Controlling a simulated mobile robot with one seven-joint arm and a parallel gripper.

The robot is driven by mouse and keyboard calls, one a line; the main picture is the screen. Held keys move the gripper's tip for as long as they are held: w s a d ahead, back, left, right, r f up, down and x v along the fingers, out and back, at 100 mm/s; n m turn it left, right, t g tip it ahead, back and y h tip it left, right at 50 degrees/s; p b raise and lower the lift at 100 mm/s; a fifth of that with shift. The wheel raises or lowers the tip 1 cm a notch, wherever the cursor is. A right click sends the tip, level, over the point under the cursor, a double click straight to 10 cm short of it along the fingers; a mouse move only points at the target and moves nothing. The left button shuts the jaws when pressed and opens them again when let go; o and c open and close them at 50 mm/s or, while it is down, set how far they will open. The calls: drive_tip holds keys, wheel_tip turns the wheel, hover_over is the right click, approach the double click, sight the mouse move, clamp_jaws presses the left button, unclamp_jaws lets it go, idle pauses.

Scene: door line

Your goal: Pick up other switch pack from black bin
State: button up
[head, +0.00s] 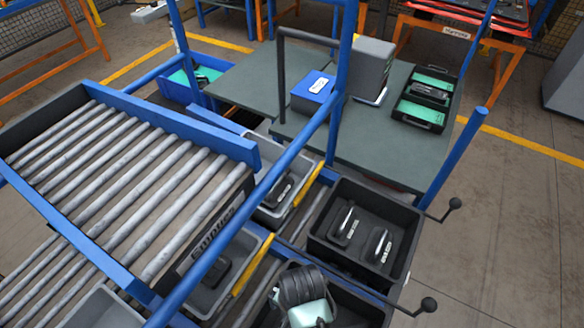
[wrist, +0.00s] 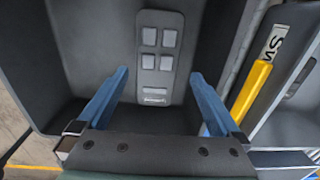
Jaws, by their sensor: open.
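In the wrist view, a dark grey switch pack (wrist: 157,55) with several pale square buttons lies in a dark bin (wrist: 95,35). My gripper (wrist: 160,76) is open, its blue fingers to either side of the near part of the pack and nothing gripped. Whether the fingers touch it cannot be told. In the head view, my arm's end hangs over the lower black bin (head: 372,313) and hides much of its inside; the fingertips are hidden. The black bin (head: 405,205) behind it holds two dark packs, one left (head: 346,224) and one right (head: 380,246).
A yellow bar (wrist: 248,93) runs right of the bin in the wrist view. Grey totes (head: 275,215) stand left of the bins, beside a roller conveyor (head: 120,180). Blue posts (head: 468,140) and black ball-ended levers (head: 428,304) stand close by. A table (head: 390,150) is behind.

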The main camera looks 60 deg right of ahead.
drive_tip(key=shift+f, duration=2.7)
drive_tip(key=c, duration=1.4)
